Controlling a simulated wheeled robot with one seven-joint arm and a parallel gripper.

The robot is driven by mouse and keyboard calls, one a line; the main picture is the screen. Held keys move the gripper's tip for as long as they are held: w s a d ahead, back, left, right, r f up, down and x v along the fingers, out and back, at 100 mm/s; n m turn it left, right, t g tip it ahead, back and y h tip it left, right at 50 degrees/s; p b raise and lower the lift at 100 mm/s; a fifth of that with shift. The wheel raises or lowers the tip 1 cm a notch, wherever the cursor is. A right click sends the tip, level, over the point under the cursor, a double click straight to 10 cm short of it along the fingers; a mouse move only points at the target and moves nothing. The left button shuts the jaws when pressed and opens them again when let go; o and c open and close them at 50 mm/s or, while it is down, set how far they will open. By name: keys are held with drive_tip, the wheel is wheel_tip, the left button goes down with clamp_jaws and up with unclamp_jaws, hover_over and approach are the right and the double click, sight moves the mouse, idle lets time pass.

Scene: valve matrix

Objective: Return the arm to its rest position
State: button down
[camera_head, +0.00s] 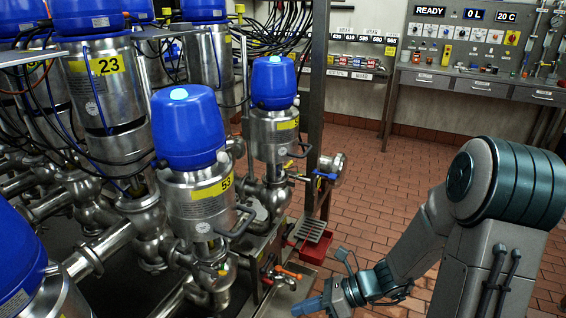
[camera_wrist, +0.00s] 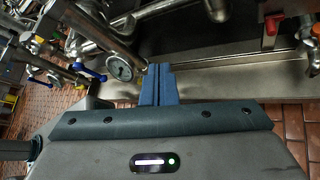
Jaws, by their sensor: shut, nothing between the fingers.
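My arm (camera_head: 488,230) comes in at the lower right of the head view, bent, with its forearm reaching down to the left. My gripper (camera_head: 310,306) is at the bottom middle of the head view, low in front of the valve rack's near edge. In the wrist view, the blue fingers of my gripper (camera_wrist: 159,72) lie side by side, shut with nothing between them. They appear in front of a steel ledge (camera_wrist: 215,88). I cannot tell how far the fingertips are from it.
Steel valves with blue caps (camera_head: 190,130) fill the left. A red tray (camera_head: 312,240) and orange-red handles (camera_head: 285,272) sit near my gripper. A pressure gauge (camera_wrist: 119,67) and a blue handle (camera_wrist: 90,73) show in the wrist view. Tiled floor (camera_head: 375,175) is open toward the rear bench (camera_head: 480,85).

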drive_tip(key=s+d+r+n+t+h+p, duration=0.1)
drive_tip(key=s+d+r+n+h+p, duration=0.1)
drive_tip(key=r+n, duration=0.5)
drive_tip(key=s+d+r+n+t+h+p, duration=0.1)
drive_tip(key=s+d+r+n+h+p, duration=0.2)
drive_tip(key=d+r+n+h+p, duration=0.2)
drive_tip(key=s+d+r+n+t+h+p, duration=0.1)
drive_tip(key=s+d+r+n+h+p, duration=0.2)
drive_tip(key=r+n, duration=0.8)
wheel_tip(320, 180, up, 4)
drive_tip(key=h+p, duration=0.2)
drive_tip(key=shift+d+f+h, duration=0.15)
drive_tip(key=shift+f+h, duration=0.1)
drive_tip(key=shift+h, duration=0.05)
idle(0.3)
